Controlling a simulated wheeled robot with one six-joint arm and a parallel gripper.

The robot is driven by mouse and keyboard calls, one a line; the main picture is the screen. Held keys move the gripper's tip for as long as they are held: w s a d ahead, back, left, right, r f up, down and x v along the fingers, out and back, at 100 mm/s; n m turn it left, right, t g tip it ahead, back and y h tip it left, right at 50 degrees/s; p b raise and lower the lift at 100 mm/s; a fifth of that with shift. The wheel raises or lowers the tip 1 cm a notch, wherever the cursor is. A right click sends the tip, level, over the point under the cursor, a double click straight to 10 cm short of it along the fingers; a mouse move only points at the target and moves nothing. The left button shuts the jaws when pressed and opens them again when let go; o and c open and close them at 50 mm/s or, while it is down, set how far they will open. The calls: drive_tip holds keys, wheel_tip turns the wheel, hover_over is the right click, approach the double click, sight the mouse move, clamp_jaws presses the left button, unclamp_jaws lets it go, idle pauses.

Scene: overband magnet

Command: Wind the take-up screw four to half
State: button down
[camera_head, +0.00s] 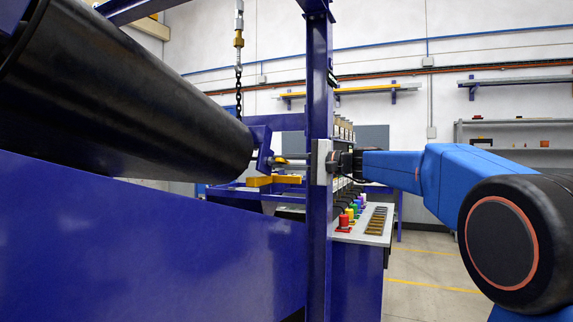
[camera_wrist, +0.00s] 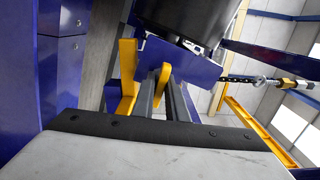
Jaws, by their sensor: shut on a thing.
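My gripper (camera_head: 284,160) reaches left past the blue upright, its two grey fingers extended toward the end of the belt drum. It also shows in the wrist view (camera_wrist: 161,92), shut on a rounded yellow piece (camera_wrist: 164,72), which looks like the take-up screw's handle. In the head view a small yellowish piece (camera_head: 278,161) sits at the fingertips. A yellow bracket (camera_head: 272,181) lies just below; it also shows left of the fingers in the wrist view (camera_wrist: 127,75). The screw's thread and any number or scale are not readable.
The black drum (camera_head: 130,95) and blue frame (camera_head: 140,240) fill the left. The blue upright (camera_head: 319,230) stands close to my gripper. A chain (camera_head: 238,90) hangs behind. A panel with coloured knobs (camera_head: 365,225) stands below my arm. The floor at right is clear.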

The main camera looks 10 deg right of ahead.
drive_tip(key=shift+n, duration=0.3)
drive_tip(key=shift+n, duration=0.3)
drive_tip(key=c, duration=1.7)
unclamp_jaws()
